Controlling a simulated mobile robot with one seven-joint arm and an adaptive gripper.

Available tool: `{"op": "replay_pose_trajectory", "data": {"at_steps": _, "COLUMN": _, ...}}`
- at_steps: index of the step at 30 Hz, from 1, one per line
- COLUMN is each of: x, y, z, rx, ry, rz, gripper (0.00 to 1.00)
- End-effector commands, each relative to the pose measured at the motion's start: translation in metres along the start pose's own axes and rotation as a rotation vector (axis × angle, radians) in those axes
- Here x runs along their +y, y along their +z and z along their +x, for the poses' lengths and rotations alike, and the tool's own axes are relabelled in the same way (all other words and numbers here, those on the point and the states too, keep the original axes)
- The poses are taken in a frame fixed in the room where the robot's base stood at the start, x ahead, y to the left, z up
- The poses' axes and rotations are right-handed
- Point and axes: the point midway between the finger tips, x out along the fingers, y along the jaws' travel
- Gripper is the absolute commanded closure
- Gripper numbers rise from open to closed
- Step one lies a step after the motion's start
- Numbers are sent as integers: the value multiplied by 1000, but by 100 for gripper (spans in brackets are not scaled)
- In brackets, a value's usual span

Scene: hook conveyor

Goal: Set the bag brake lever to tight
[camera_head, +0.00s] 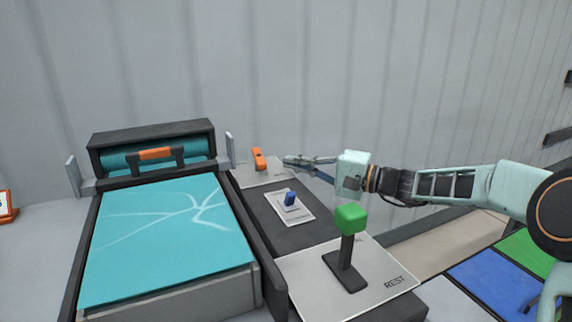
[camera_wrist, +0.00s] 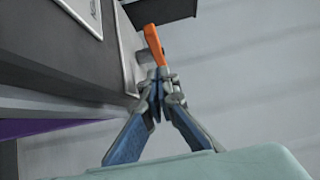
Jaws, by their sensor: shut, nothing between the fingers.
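A small orange lever (camera_head: 259,158) stands on a pale plate (camera_head: 244,174) at the far end of the dark panel. My gripper (camera_head: 290,163) is just right of it, level with it and pointing left, its fingers closed and empty. In the wrist view the orange lever (camera_wrist: 154,44) rises just beyond my fingertips (camera_wrist: 160,82); I cannot tell whether they touch. A blue lever (camera_head: 291,200) sits on a white plate nearer the front. A green-topped lever (camera_head: 350,220) stands upright on a plate marked REST. The labels by the orange lever are too small to read.
A teal conveyor bed (camera_head: 170,240) with a dark frame lies left of the panel. A dark housing with an orange handle (camera_head: 156,154) stands at its far end. Blue and green mats (camera_head: 495,285) lie at right. A grey wall (camera_head: 330,70) stands behind.

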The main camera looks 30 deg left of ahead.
Motion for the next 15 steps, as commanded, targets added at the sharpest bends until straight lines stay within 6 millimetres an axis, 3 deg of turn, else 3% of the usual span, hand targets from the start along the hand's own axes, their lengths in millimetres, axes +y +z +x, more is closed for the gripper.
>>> {"op": "replay_pose_trajectory", "data": {"at_steps": 3, "x": -3, "y": 2, "z": -32, "rx": 5, "ry": 0, "rz": 2, "gripper": 100}}
{"op": "replay_pose_trajectory", "data": {"at_steps": 7, "x": -2, "y": 5, "z": -60, "rx": 3, "ry": 1, "rz": 1, "gripper": 100}}
{"op": "replay_pose_trajectory", "data": {"at_steps": 15, "x": -1, "y": 9, "z": -95, "rx": 0, "ry": 0, "rz": 0, "gripper": 100}}
